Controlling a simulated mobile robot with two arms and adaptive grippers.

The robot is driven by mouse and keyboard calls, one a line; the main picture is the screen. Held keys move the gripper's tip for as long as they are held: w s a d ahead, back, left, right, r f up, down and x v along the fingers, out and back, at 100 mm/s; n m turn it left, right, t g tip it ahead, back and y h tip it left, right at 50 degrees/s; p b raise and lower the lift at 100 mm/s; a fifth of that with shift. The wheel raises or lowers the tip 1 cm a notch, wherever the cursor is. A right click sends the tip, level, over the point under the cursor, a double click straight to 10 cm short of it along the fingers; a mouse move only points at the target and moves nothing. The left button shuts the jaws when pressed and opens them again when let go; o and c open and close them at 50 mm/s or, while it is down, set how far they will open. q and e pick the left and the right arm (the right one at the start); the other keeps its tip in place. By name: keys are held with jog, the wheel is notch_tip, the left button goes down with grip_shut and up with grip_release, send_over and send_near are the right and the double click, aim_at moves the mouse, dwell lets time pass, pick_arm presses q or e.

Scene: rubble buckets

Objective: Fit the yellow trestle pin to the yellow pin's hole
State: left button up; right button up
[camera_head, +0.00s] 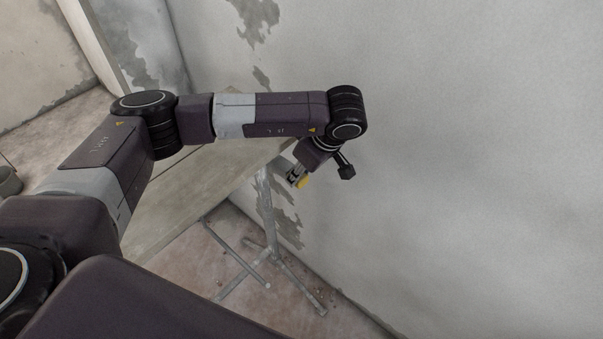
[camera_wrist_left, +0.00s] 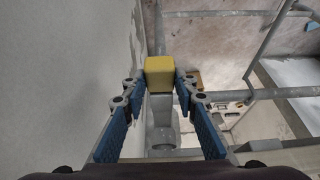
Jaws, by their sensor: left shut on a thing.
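My left gripper (camera_head: 297,177) is beside the wall near the far end of the board, at the top of the metal trestle (camera_head: 267,213). It is shut on the yellow trestle pin (camera_head: 303,183). In the left wrist view, the yellow pin (camera_wrist_left: 160,68) shows as a block between the blue fingers of the left gripper (camera_wrist_left: 158,84). A grey metal part shows just below the yellow block; I cannot tell whether it belongs to the pin or the trestle. The pin's hole cannot be made out in either view. My right gripper is not in view.
A long board (camera_head: 190,195) lies across the trestle, partly hidden by my arm. The plaster wall (camera_head: 480,150) stands close on the right. The trestle's feet spread over the dusty floor (camera_head: 265,310). A bucket (camera_head: 9,182) shows at the left edge.

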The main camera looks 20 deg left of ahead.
pick_arm(q)
jog(key=o, duration=1.2)
jog(key=shift+o, duration=0.2)
jog(key=v, duration=1.2)
jog(key=shift+s, duration=0.1)
